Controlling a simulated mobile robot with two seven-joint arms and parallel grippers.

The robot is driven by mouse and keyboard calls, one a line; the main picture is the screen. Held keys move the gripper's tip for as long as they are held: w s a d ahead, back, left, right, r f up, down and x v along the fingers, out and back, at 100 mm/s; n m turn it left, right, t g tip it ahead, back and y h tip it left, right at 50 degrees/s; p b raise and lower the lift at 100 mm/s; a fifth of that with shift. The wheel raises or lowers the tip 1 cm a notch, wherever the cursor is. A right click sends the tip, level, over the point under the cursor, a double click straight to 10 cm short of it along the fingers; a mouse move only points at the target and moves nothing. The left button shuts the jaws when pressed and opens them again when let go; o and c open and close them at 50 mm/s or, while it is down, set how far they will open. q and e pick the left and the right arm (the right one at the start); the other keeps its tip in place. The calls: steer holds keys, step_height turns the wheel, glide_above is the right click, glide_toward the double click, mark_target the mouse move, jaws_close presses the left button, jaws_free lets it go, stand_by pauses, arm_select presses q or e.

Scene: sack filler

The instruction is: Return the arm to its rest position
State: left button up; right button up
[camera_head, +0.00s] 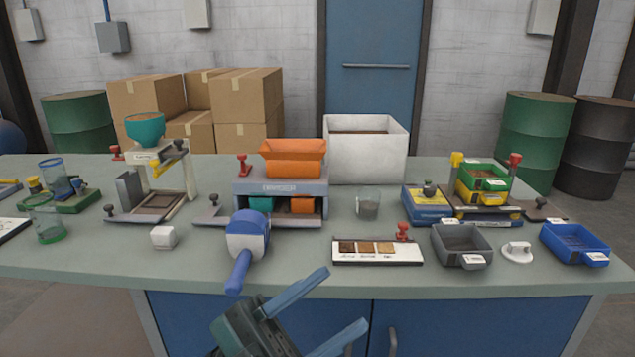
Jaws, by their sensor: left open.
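My left gripper (342,298) is at the bottom middle of the head view, in front of the table's front edge. Its two blue fingers are spread apart, with nothing between them. The dark green gripper body is partly cut off by the lower picture edge. A blue-and-white scoop (247,236) with a blue handle is on the table beyond the gripper, its handle pointing toward the front edge. The gripper is apart from it. My right gripper is not in view.
The grey-green table (110,258) carries a hopper stand (160,185), a grey machine with an orange hopper (293,155), a white bin (367,160), a sample card (378,251), a grey tray (461,245) and a blue tray (575,243). The front left tabletop is mostly clear.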

arm_select(q)
steer(key=w+a+f+n+t+y, duration=0.2)
steer(key=a+f+n+t+y, duration=0.3)
steer(key=f+n+t+y, duration=0.4)
steer(key=w+a+f+n+t+y, duration=0.2)
steer(key=a+f+n+t+y, duration=0.35)
steer(key=n, duration=0.55)
steer(key=s+a+f+n+g+y+p, duration=0.3)
steer(key=s+f+g+y+p, duration=0.4)
steer(key=p, duration=0.8)
step_height(320, 180, down, 2)
steer(key=shift+a+f+y, duration=0.15)
steer(key=shift+a+y, duration=0.4)
steer(key=shift+a, duration=0.05)
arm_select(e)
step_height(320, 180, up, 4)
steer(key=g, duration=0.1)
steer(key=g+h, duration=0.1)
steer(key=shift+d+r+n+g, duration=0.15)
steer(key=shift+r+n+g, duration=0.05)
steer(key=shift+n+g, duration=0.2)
